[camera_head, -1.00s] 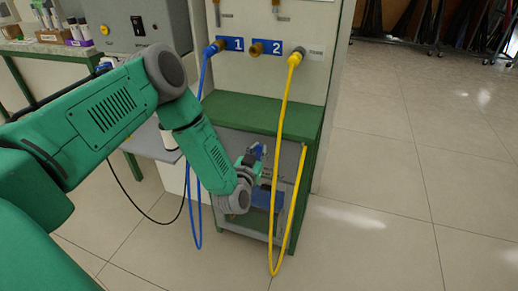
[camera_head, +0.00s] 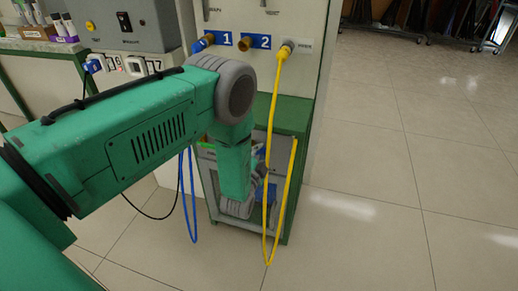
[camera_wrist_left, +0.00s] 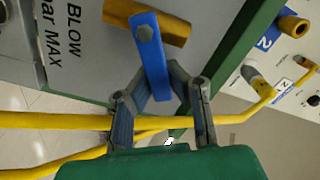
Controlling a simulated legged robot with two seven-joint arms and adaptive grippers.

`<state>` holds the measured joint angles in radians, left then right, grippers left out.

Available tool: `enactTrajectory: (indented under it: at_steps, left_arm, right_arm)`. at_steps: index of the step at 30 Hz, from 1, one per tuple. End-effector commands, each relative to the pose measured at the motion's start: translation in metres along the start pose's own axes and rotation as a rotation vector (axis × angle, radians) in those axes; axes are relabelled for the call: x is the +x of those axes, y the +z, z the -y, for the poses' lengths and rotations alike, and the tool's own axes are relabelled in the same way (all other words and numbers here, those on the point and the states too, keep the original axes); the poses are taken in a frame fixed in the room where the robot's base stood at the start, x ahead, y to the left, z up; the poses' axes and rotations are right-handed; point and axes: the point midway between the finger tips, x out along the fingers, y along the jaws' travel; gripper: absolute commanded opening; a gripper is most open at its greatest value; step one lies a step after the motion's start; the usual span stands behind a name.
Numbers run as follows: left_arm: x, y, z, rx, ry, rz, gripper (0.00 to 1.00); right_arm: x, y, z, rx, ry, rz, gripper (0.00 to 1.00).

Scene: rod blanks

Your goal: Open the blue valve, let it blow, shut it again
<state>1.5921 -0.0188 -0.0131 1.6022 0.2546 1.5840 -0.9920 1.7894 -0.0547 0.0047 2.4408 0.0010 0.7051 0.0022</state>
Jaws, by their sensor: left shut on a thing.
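The blue valve's lever (camera_wrist_left: 153,60) shows in the left wrist view. It is bolted to a brass valve body (camera_wrist_left: 175,32) on a grey panel and lies across that body, pointing toward my gripper. My left gripper (camera_wrist_left: 160,88) is shut on the lever's free end, with one finger on each side. In the head view, my own forearm and wrist cover most of the gripper and the valve, under the green shelf of the stand. My right gripper is in neither view.
A yellow hose (camera_head: 272,130) hangs in a loop close to my wrist. A blue hose (camera_head: 190,195) hangs to its left. Brass ports labelled 1 and 2 (camera_head: 243,41) sit on the panel above. The tiled floor (camera_head: 400,200) to the right is clear.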

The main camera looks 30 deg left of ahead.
Motion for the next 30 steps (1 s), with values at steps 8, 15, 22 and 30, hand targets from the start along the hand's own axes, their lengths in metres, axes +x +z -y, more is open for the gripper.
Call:
enactTrajectory:
  at_steps: [8,15,22,30]
  left_arm:
    - [-0.005,0.006,-0.02,0.255,0.018,0.005,0.0]
    - [-0.005,0.009,-0.027,0.427,0.018,0.006,0.0]
    - [-0.006,0.011,-0.031,0.529,0.02,0.007,0.0]
    - [-0.006,0.012,-0.032,0.576,0.02,0.007,0.0]
  right_arm:
    - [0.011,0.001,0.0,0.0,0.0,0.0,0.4]
    - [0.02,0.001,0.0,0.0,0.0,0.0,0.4]
    - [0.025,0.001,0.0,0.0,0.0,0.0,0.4]
    - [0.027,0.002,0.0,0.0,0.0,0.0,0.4]
